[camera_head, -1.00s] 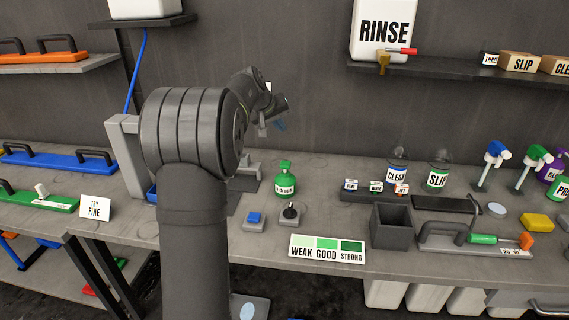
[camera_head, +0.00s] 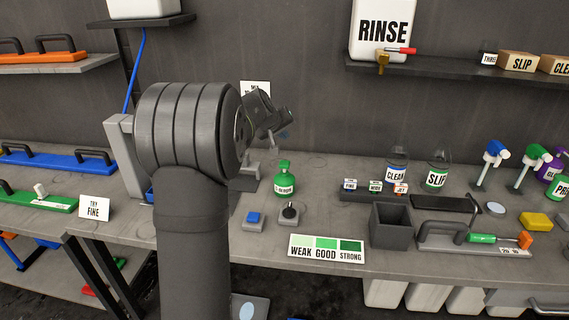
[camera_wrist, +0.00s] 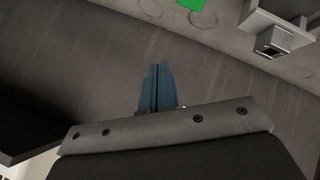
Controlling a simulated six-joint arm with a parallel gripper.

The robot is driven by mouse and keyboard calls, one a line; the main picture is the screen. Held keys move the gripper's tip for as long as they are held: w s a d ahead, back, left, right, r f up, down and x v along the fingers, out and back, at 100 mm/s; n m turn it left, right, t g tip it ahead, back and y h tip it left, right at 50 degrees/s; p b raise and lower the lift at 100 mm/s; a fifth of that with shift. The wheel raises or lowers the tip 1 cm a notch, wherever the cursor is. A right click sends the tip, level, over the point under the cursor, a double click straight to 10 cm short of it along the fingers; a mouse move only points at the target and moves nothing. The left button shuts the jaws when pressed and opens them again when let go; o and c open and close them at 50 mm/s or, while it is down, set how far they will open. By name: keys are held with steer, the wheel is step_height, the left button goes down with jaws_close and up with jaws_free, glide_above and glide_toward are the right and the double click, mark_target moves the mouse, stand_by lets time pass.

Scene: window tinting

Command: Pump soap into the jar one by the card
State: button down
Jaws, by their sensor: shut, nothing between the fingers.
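A green pump bottle (camera_head: 284,178) with a white label stands upright on the bench, right of my arm. A card reading WEAK GOOD STRONG (camera_head: 327,249) with green shades lies at the bench's front. Another white card (camera_head: 255,88) shows partly behind my arm, its text mostly hidden. Clear containers labelled CLEAN (camera_head: 396,174) and SLIP (camera_head: 437,178) stand further right; I cannot tell which object is jar one. My gripper (camera_head: 283,135) is above and behind the green bottle, apart from it. Its blue fingers (camera_wrist: 156,88) are shut and empty in the wrist view.
A blue-button block (camera_head: 254,219) and a black-knobbed block (camera_head: 290,213) sit before the bottle. A RINSE tank (camera_head: 383,28) sits on the shelf.

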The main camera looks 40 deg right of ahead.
mark_target(285, 162)
steer(key=shift+f, duration=3.6)
steer(key=shift+f, duration=0.15)
steer(key=shift+f, duration=0.3)
steer(key=shift+f, duration=0.95)
steer(key=shift+r, duration=1.35)
steer(key=shift+r, duration=2.55)
